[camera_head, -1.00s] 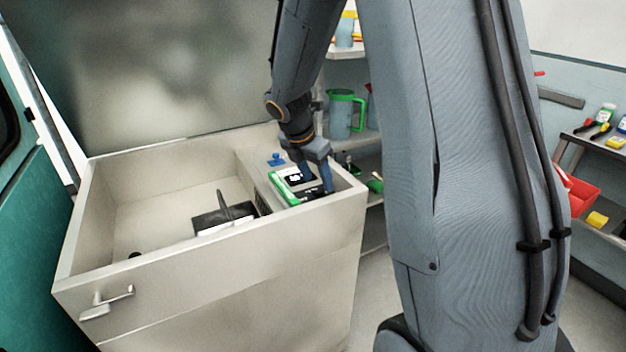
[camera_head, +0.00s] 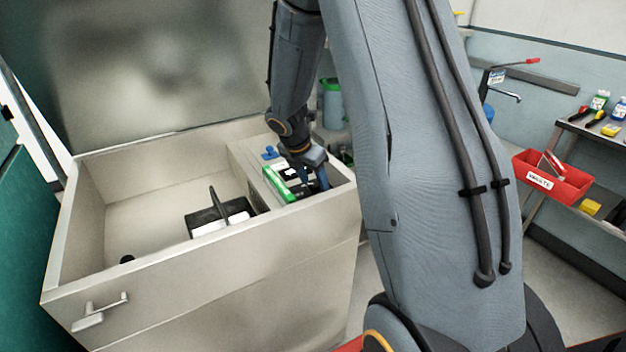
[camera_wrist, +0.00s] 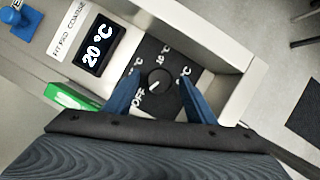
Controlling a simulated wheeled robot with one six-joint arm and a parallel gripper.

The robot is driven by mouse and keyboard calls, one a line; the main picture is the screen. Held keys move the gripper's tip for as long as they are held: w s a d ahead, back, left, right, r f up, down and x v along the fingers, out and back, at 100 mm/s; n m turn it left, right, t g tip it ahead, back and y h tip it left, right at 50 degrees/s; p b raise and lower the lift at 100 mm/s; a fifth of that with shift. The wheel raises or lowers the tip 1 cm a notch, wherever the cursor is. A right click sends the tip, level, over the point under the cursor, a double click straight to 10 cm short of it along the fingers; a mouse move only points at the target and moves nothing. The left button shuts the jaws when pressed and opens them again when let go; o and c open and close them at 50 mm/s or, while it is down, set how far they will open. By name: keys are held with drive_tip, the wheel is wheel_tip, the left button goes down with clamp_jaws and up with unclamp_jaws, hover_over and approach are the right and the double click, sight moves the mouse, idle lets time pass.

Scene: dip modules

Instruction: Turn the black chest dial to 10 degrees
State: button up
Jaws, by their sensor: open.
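The black chest dial (camera_wrist: 158,83) is a round knob with a white pointer line, set on a black plate with OFF and °C marks in the wrist view. The display (camera_wrist: 99,45) beside it reads 20 °C. My gripper (camera_wrist: 156,88) is open, its two blue fingers on either side of the dial; whether they touch it I cannot tell. In the head view my gripper (camera_head: 313,182) is over the control panel at the right end of the open chest (camera_head: 200,262), and the dial is hidden there.
A green part (camera_wrist: 70,98) and a blue knob (camera_wrist: 15,18) sit on the same panel. The chest's raised rim (camera_wrist: 235,52) runs close to the fingers. A black handled item (camera_head: 205,216) lies inside the chest. A red bin (camera_head: 551,180) is at the right.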

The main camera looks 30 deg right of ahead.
drive_tip(key=shift+f, duration=0.1)
drive_tip(key=c, duration=1)
